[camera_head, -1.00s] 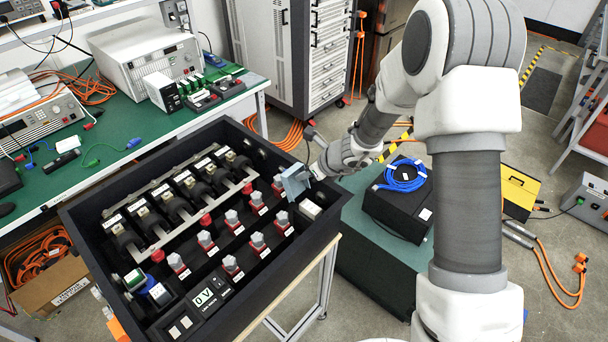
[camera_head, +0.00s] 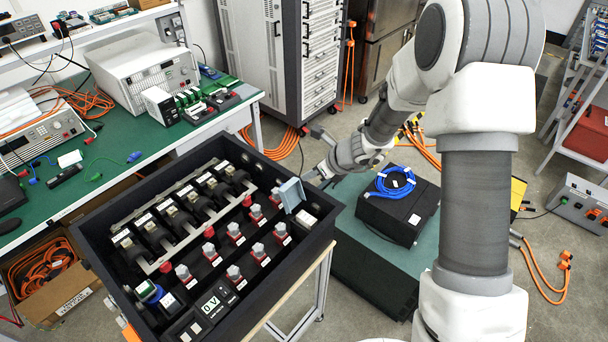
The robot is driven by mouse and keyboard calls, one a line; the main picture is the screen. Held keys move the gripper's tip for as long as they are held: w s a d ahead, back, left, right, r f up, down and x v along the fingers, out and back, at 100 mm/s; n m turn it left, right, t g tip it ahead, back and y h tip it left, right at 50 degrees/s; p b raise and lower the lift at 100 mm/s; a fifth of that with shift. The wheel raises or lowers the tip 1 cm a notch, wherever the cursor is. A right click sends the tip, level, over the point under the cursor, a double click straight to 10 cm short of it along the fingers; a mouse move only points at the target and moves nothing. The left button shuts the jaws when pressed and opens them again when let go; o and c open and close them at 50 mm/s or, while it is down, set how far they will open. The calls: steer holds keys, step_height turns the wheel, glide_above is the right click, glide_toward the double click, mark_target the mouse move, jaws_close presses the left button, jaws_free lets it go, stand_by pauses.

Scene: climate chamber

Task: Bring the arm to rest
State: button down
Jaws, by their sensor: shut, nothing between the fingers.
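My arm (camera_head: 475,215) rises on the right of the head view and bends down to the left. My gripper (camera_head: 310,179) is shut and empty at the far right side of the black open box (camera_head: 328,220). Its fingertips are small and partly hidden behind a pale blue-grey block (camera_head: 290,195) at the box's right end. I cannot tell whether they touch that block.
The box holds black coils, several red-based terminals (camera_head: 234,273) and a display reading 0 V (camera_head: 211,304). A black case with a coiled blue cable (camera_head: 394,182) stands below my wrist. A green bench (camera_head: 110,150) is at left, a grey cabinet (camera_head: 300,60) behind.

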steer(key=s+d+r+n+b, duration=0.1)
steer(key=s+r+n, duration=0.45)
steer(key=r, duration=0.25)
steer(key=s+d+r+n+b, duration=0.1)
steer(key=s+d+r+n, duration=0.1)
steer(key=s+r+n, duration=0.45)
steer(key=s+d+r+n+h+b, duration=0.1)
steer(key=s+d+r+n+h, duration=0.2)
steer(key=s+d+n, duration=0.3)
steer(key=s+d+r+n+h+b, duration=0.2)
steer(key=s+d+n, duration=0.4)
steer(key=s, duration=0.5)
steer(key=shift+s+r+n+t+h, duration=0.35)
steer(key=shift+r+n+h, duration=0.2)
steer(key=shift+n+h, duration=0.2)
steer(key=shift+s, duration=0.1)
